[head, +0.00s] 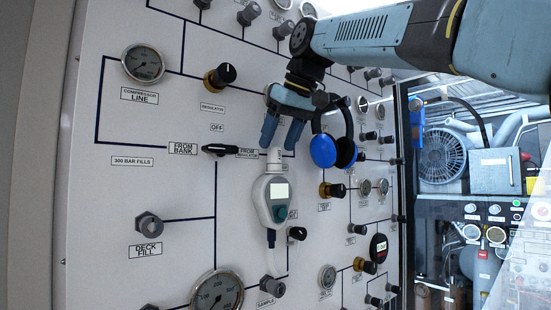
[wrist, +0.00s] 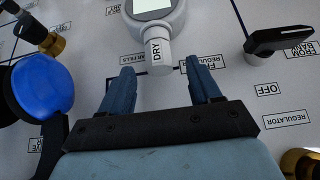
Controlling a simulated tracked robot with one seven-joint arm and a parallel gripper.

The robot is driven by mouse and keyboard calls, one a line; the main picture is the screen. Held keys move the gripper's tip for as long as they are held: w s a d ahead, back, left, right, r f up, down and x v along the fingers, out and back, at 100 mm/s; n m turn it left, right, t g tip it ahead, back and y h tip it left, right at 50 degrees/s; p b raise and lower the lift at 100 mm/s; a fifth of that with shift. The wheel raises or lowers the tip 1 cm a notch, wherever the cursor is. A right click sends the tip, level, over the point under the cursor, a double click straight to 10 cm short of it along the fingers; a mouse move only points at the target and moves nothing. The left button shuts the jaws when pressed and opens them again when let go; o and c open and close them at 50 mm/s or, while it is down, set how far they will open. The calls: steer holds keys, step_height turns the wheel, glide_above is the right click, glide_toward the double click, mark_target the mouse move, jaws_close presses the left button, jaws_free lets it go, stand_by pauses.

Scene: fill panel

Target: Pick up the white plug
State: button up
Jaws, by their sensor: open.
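The white plug (head: 274,161) is a short white cylinder at the top end of a grey handheld meter (head: 272,200) on the panel. In the wrist view the plug (wrist: 158,55) carries the word DRY and the meter body (wrist: 155,14) is partly cut off by the frame's edge. My gripper (head: 281,138) is open, with its two blue fingers pointing at the plug. In the wrist view the fingertips (wrist: 160,74) are to either side of the plug's end, with gaps on both sides. Nothing is held. I cannot tell whether the fingers are at the plug's depth.
A blue disc with a black part (head: 322,151) is close to the right of my gripper. A black selector handle (head: 220,149) projects to the left. A regulator knob (head: 221,76) is above left, and a black knob (head: 297,233) is near the meter's lower right.

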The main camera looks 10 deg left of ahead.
steer(key=shift+x, duration=0.95)
steer(key=c, duration=1.1)
